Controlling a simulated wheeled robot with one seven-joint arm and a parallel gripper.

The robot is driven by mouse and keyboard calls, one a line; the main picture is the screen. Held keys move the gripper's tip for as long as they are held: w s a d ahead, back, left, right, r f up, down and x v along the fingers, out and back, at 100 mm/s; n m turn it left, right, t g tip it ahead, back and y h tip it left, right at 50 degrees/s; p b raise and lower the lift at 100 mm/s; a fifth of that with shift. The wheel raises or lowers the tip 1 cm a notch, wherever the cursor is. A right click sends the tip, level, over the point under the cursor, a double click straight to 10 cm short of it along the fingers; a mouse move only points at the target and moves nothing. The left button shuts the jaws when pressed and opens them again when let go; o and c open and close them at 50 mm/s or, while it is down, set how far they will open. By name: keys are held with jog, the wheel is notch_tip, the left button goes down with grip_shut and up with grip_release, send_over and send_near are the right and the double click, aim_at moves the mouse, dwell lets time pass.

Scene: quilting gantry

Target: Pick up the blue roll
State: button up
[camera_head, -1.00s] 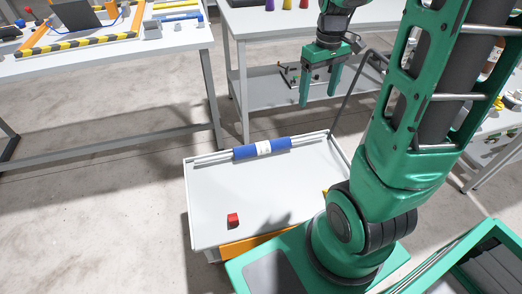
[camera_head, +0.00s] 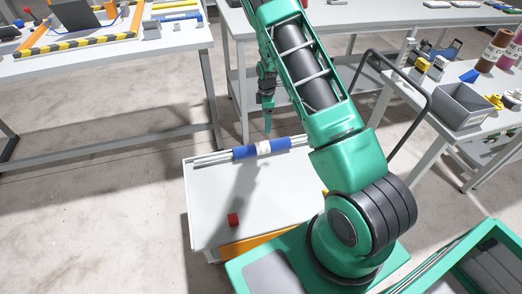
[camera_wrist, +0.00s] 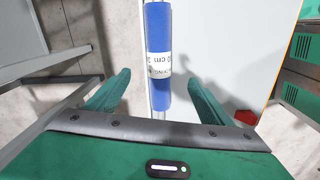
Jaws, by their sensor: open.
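The blue roll (camera_head: 246,152) with a white printed label lies along two metal rails at the far edge of a white cart top. In the wrist view the blue roll (camera_wrist: 158,95) runs upright through the picture, between and beyond the fingers. My gripper (camera_head: 268,128) hangs just above the roll in the head view, seen edge-on. In the wrist view my gripper (camera_wrist: 155,88) is open and empty, one green finger on each side of the roll's line. No contact with the roll shows.
A dark handle bar (camera_head: 412,82) rises at the cart's right. A grey bin (camera_head: 463,107) stands on the right table. Another table (camera_head: 120,62) stands at the back left.

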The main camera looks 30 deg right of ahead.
jog(key=n, duration=0.2)
send_over(262, 143)
notch_tip(262, 143, down, 11)
jog(key=shift+f, duration=0.15)
jog(key=shift+s+f, duration=0.1)
jog(key=shift+f, duration=2.85)
jog(key=c, duration=1.6)
jog(key=shift+r, duration=0.15)
